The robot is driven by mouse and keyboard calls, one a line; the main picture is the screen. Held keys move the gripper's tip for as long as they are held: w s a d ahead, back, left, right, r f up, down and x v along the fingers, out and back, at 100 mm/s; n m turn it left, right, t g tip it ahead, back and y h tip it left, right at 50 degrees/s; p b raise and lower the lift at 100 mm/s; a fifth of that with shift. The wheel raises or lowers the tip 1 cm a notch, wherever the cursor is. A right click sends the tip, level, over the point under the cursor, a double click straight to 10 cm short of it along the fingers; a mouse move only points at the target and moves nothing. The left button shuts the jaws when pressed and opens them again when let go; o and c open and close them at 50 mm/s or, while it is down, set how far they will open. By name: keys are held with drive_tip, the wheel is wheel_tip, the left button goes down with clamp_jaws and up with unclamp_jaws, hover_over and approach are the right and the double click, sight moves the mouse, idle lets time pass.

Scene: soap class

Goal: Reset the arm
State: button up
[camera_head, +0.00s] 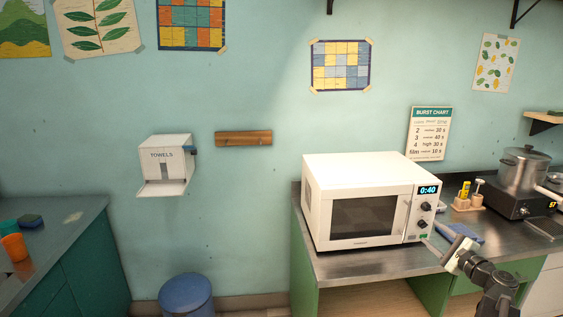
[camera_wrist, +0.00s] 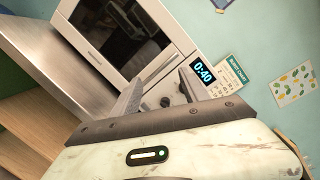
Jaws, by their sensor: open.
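My gripper (camera_head: 438,238) is in front of the right side of the white microwave (camera_head: 360,172), low near its control panel. In the wrist view my gripper (camera_wrist: 162,80) has its two fingers apart with nothing between them, pointing toward the microwave (camera_wrist: 160,16). The microwave door is shut and its display (camera_head: 428,190) reads 0:40. Two dark knobs sit below the display. I cannot tell whether a fingertip touches the panel.
The microwave stands on a steel counter (camera_head: 350,265). To its right are a pot (camera_head: 523,168) on a hot plate (camera_head: 515,203), a small wooden holder (camera_head: 468,203) and a blue item (camera_head: 464,233). A towel dispenser (camera_head: 165,160) hangs on the wall above a blue bin (camera_head: 187,295).

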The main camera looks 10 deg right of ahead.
drive_tip(key=w+a+f+n+g+y+p, duration=0.15)
drive_tip(key=w+a+n+g+y, duration=0.35)
drive_tip(key=a, duration=1.1)
drive_tip(key=w+a+f+n+y+p, duration=0.1)
drive_tip(key=w+a+n+y+p, duration=0.35)
drive_tip(key=a, duration=1.25)
drive_tip(key=a+f+n+g+h+b, duration=0.1)
drive_tip(key=a+f+n+g+h, duration=0.2)
drive_tip(key=a, duration=1)
drive_tip(key=s+a+f+n+g+h+p, duration=0.1)
drive_tip(key=s+a+f+n+g+h, duration=0.2)
drive_tip(key=s+a+f+n+g, duration=0.6)
drive_tip(key=s+d+f+n+g+h, duration=0.1)
drive_tip(key=s+d+f+h, duration=0.1)
drive_tip(key=s+d+h, duration=0.3)
drive_tip(key=s+d, duration=0.3)
drive_tip(key=d, duration=0.1)
drive_tip(key=shift+s+f, duration=0.2)
drive_tip(key=shift+f, duration=0.15)
